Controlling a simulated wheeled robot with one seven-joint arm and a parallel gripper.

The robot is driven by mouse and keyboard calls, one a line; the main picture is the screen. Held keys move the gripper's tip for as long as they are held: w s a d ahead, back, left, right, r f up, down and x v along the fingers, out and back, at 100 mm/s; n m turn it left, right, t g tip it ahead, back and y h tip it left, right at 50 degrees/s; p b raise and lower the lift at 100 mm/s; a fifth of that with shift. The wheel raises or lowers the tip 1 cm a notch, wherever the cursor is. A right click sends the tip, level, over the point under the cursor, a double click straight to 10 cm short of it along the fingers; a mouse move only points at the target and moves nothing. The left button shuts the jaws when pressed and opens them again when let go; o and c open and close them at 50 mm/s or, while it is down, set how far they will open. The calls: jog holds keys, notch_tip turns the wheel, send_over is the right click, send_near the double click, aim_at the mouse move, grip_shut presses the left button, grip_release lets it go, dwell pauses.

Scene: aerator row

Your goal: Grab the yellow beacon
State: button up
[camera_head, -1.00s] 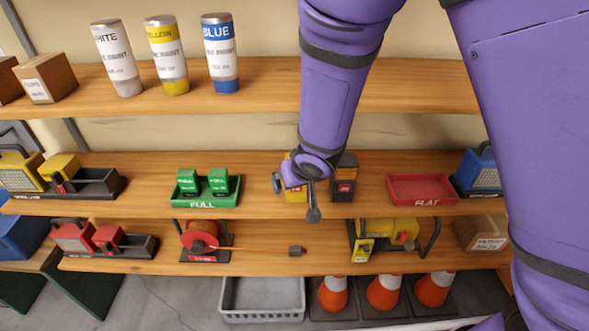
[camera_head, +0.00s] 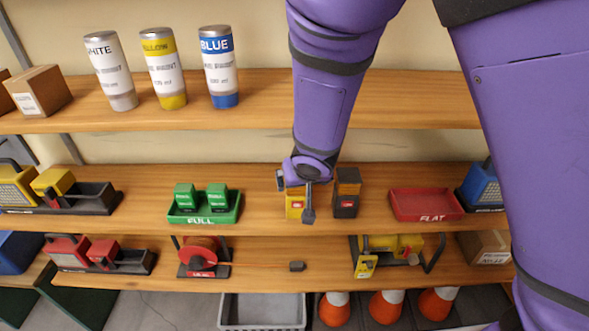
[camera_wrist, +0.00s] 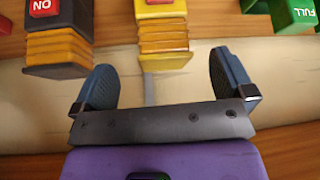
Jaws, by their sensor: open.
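The yellow beacon (camera_head: 296,206) stands on the middle shelf, with a small red label on its front. In the wrist view the yellow beacon (camera_wrist: 163,30) shows its ribbed amber section, pointing towards the space between my fingers. My gripper (camera_head: 309,203) is at the beacon in the head view, covering part of its top and right side. In the wrist view my gripper (camera_wrist: 164,72) is open, its two dark fingers spread wide with nothing held between them.
A black beacon (camera_head: 346,196) stands close to the right of the yellow one; it also shows in the wrist view (camera_wrist: 55,14). A green FULL tray (camera_head: 204,207) is to the left, a red FLAT tray (camera_head: 425,205) to the right. The upper shelf (camera_head: 400,103) runs above.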

aim_at(299, 194)
jog(key=shift+w+x, duration=0.25)
jog(key=shift+x, duration=2.65)
jog(key=shift+s+a+r, duration=0.1)
jog(key=shift+a+r, duration=0.05)
jog(key=c, duration=1.5)
